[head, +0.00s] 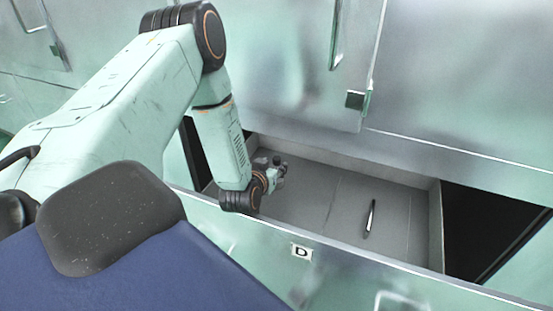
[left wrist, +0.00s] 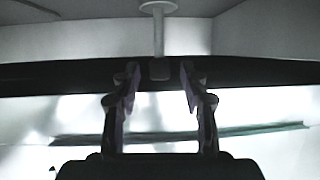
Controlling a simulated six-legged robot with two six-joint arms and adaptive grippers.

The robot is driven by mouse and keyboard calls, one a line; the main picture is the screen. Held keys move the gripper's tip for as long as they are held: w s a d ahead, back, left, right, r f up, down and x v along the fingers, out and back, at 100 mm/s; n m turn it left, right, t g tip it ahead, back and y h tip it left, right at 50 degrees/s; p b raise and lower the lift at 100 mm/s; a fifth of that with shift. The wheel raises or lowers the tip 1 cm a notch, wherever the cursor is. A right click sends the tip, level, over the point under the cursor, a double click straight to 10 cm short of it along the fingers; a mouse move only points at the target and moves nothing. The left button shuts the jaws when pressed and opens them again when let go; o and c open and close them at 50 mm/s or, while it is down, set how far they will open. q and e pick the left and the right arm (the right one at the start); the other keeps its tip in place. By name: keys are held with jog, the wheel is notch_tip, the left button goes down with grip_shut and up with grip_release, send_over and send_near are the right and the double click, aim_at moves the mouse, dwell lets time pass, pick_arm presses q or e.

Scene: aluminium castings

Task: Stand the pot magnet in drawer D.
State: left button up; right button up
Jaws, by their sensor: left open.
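Drawer D (head: 301,252) is pulled open, its label on the front panel. My left gripper (head: 277,172) is inside its left part, low between the drawer walls, with its jaws open. In the left wrist view its two fingers (left wrist: 159,85) are spread apart. A pale disc on a thin stem with a small dark block at the lower end, likely the pot magnet (left wrist: 158,35), shows just beyond and between the fingertips. I cannot tell whether it touches a surface. In the head view it cannot be told apart clearly from the gripper. My right gripper is not in view.
A slim dark rod with a light streak (head: 370,218) lies in the right part of the drawer. The drawer floor between it and my gripper is bare. Dark gaps flank the drawer. Green cabinet fronts with handles (head: 337,35) rise behind it.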

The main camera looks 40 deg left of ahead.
pick_arm(q)
jog(key=shift+p+v, duration=0.3)
jog(key=shift+v, duration=1.1)
